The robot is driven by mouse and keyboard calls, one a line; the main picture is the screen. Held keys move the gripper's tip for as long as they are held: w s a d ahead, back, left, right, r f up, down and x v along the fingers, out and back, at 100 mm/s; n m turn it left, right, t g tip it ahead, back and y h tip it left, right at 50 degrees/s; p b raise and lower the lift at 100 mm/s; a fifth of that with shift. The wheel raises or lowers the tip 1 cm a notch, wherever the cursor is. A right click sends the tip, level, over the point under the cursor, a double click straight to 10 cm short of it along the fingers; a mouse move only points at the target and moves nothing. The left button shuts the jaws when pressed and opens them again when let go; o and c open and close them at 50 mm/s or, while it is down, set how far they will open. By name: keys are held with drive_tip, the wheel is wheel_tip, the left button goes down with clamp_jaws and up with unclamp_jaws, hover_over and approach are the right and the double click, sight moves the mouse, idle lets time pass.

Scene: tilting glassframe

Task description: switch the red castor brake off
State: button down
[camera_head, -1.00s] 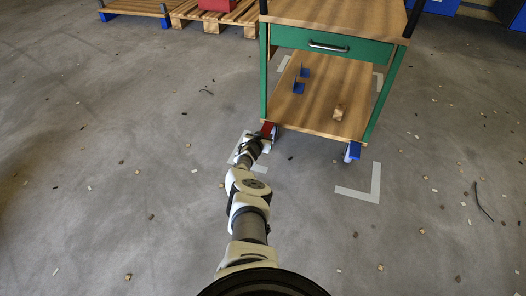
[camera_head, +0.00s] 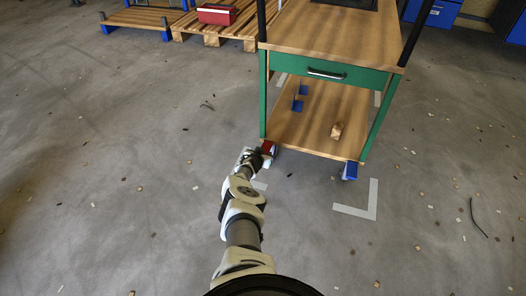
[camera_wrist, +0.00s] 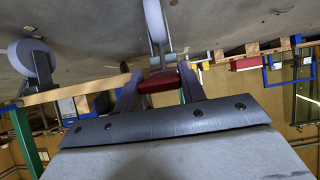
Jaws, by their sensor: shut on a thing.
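The red castor brake (camera_head: 268,146) is at the near left corner of the green-framed cart, just under its lower wooden shelf. In the wrist view, where the floor is at the top, the red brake (camera_wrist: 160,82) sits between my two fingers, under a grey castor wheel (camera_wrist: 155,20). My gripper (camera_head: 263,153) is at that corner, low over the floor. It is shut on the red brake; the fingers (camera_wrist: 160,90) stand on either side of it. The head view is too small to show the brake's angle.
A blue castor brake (camera_head: 350,171) is at the cart's near right corner. A wooden block (camera_head: 337,130) lies on the lower shelf (camera_head: 305,135). Pallets (camera_head: 215,28) stand at the back left. Floor left of my arm is open, with small scattered debris.

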drive_tip(key=shift+d, duration=0.1)
drive_tip(key=c, duration=0.8)
unclamp_jaws()
drive_tip(key=shift+c, duration=0.2)
drive_tip(key=shift+s+r, duration=0.1)
drive_tip(key=p+v, duration=1.3)
drive_tip(key=p, duration=0.6)
drive_tip(key=shift+s+r, duration=0.15)
drive_tip(key=shift+s, duration=0.15)
